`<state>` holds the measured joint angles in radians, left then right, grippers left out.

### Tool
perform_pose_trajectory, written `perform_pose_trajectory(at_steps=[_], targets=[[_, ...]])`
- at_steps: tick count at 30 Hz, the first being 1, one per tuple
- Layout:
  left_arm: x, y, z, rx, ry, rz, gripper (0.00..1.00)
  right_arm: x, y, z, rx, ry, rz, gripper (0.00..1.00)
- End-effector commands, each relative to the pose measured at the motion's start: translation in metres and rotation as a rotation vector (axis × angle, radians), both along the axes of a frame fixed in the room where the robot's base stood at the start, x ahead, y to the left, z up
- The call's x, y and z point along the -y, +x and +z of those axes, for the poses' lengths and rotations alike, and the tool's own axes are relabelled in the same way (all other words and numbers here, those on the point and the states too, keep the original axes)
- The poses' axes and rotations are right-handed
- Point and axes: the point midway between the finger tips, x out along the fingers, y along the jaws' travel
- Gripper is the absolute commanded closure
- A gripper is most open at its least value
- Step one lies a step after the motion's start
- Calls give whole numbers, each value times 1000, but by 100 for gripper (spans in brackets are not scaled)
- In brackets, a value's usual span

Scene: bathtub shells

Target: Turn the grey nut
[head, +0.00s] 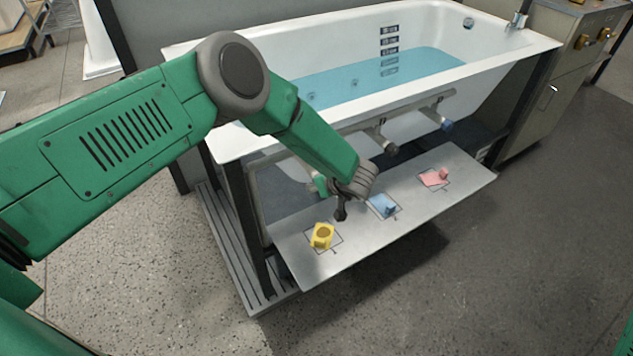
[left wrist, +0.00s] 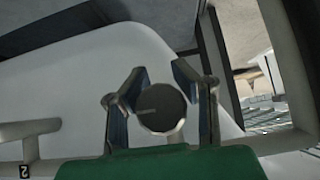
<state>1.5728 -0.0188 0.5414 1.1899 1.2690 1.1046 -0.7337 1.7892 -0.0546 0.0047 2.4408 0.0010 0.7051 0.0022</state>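In the left wrist view a round grey face (left wrist: 160,108), apparently the grey nut, lies between the two fingers of my left gripper (left wrist: 158,82). The fingers have blue inner pads, and narrow gaps show between them and the grey face, so the gripper looks open around it. In the head view my left gripper (head: 341,204) is low in front of the tub, at the left part of the pipe. My wrist hides the nut there. My right gripper is not in view.
The white bathtub (head: 530,42) holds blue water. A pipe with a dark-ended stub (head: 390,149) and a blue-ended stub (head: 446,126) runs below its rim. A grey shelf (head: 305,275) carries a yellow piece (head: 322,235), a blue piece (head: 384,206) and a pink piece (head: 434,177).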

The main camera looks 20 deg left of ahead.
Motion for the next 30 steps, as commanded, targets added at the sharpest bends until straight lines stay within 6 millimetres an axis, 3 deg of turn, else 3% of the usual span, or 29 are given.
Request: perform_pose_trajectory(at_steps=[14, 30], targets=[[1, 0, 6, 6, 3, 1, 52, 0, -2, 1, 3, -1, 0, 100], [61, -43, 75, 3, 4, -2, 52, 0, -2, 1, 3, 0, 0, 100]])
